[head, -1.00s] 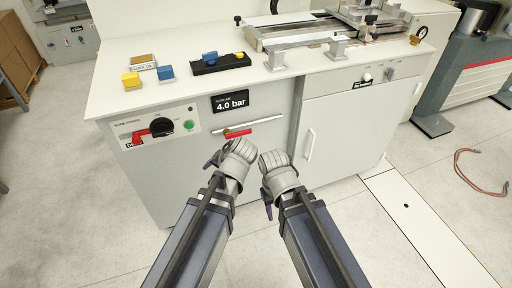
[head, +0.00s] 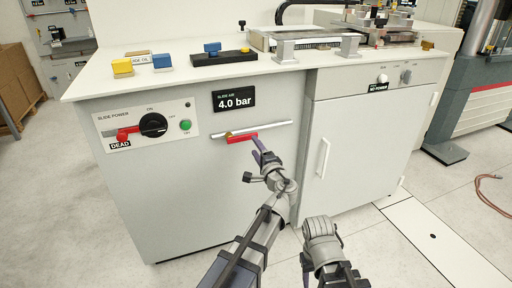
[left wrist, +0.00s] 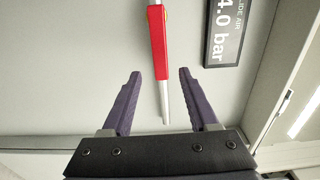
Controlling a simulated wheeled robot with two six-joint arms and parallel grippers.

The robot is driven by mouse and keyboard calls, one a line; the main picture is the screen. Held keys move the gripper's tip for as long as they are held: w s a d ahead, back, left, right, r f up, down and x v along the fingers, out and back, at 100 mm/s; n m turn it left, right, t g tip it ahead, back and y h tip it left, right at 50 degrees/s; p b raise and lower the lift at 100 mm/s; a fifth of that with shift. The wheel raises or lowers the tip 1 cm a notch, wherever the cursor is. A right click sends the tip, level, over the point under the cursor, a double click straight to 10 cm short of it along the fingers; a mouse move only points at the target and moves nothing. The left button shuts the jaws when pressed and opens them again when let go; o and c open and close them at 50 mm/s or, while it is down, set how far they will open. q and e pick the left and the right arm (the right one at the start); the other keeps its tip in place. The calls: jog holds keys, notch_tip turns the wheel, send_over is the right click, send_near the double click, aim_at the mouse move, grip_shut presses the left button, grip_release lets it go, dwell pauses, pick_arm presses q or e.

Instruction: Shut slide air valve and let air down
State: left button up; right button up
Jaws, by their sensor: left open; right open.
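The slide air valve is a red lever (head: 242,139) lying along a thin silver pipe (head: 272,128) on the cabinet front, with a brass part at its left. A black display (head: 233,100) above it reads SLIDE AIR 4.0 bar. My left gripper (head: 254,147) is open, just below the lever's right end. In the left wrist view, the red lever (left wrist: 158,42) and pipe lie between the lines of the two purple fingers (left wrist: 160,74), with nothing gripped. My right gripper (head: 321,240) is lower right, seemingly empty, away from the valve.
A slide power panel (head: 145,124) with a black rotary switch, red tag marked DEAD and green button is left of the valve. A cabinet door handle (head: 323,156) is to the right. Blocks and a machine stand on the white top (head: 130,84).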

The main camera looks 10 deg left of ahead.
aim_at(249, 138)
pick_arm(q)
jog(key=x, duration=0.8)
jog(key=shift+s, duration=0.1)
grip_shut()
dwell(0.5)
dwell(0.9)
